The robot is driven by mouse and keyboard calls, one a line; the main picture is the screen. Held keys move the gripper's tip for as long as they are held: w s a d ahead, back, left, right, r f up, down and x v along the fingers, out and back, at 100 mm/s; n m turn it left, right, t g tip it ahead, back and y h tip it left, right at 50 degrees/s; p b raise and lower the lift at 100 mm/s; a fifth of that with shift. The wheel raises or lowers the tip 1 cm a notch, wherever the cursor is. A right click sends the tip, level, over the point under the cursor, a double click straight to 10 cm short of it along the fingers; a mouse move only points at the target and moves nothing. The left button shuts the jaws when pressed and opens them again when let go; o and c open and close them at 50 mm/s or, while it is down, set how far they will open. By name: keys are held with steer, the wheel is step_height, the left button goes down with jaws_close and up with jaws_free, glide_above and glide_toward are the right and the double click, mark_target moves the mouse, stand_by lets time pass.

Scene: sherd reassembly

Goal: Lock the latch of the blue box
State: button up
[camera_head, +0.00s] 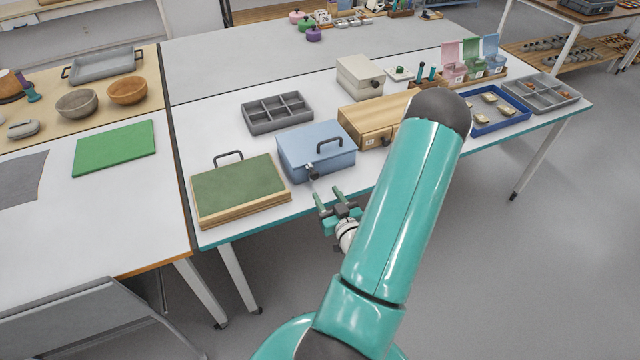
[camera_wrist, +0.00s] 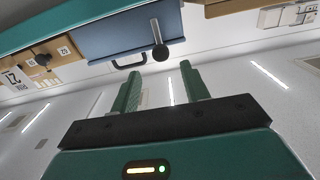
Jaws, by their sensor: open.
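The blue box (camera_head: 315,148) sits closed on the white table, near its front edge, with a dark handle (camera_head: 330,143) on its lid. Its latch (camera_head: 312,172) is a small dark knob on the front face. In the wrist view the blue box (camera_wrist: 120,32) is at the top, with the latch knob (camera_wrist: 159,52) hanging on its near side. My gripper (camera_head: 328,200) is open and empty, just off the table's front edge, below and slightly right of the latch. In the wrist view its two fingers (camera_wrist: 160,88) point toward the box, apart from the latch. Whether the latch is locked cannot be told.
A green-topped wooden box (camera_head: 240,188) stands close left of the blue box. A wooden case (camera_head: 375,118) stands close right. A grey divided tray (camera_head: 277,112) lies behind. The floor in front of the table is clear around my gripper.

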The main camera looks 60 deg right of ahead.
steer(key=v, duration=0.4)
steer(key=shift+s+a, duration=0.2)
steer(key=shift+s, duration=0.15)
steer(key=shift+w, duration=0.1)
